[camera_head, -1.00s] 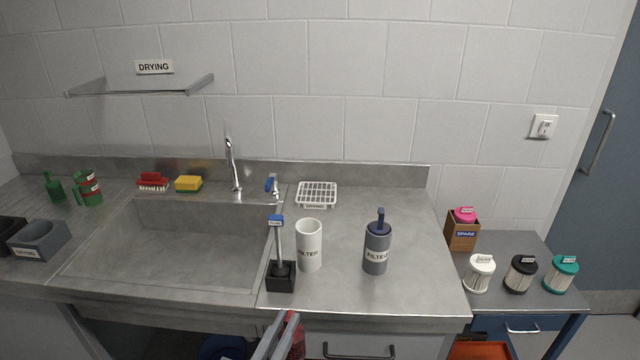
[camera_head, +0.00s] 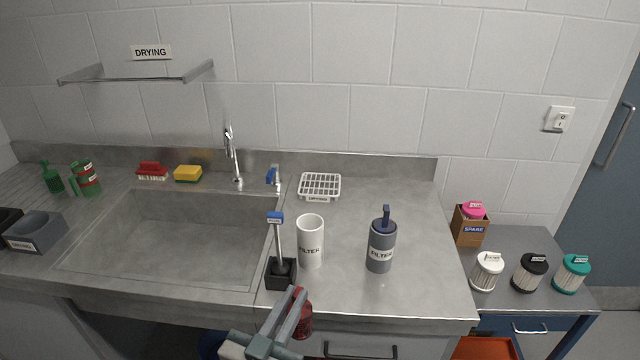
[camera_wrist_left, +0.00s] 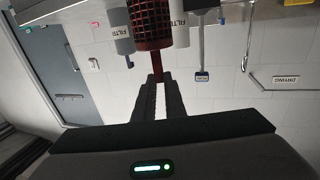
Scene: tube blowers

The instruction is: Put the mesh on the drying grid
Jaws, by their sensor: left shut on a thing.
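A dark red mesh (camera_wrist_left: 150,22) with a perforated, cage-like body is held in my left gripper (camera_wrist_left: 157,88). The fingers are shut on its lower stem in the left wrist view. In the head view, the left gripper (camera_head: 292,308) is low at the counter's front edge. The red mesh (camera_head: 304,318) shows partly behind its fingers. The drying grid (camera_head: 320,184) is a small white rack with a label at its front. It lies on the counter near the back wall, right of the tap and well behind the gripper. My right gripper is not in view.
A white filter cup (camera_head: 311,240), a grey filter housing (camera_head: 382,245) and a brush in a black holder (camera_head: 281,272) stand between the front edge and the grid. The sink (camera_head: 170,240) is left. A wall shelf (camera_head: 135,79) marked DRYING hangs above. Counter right of the grid is clear.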

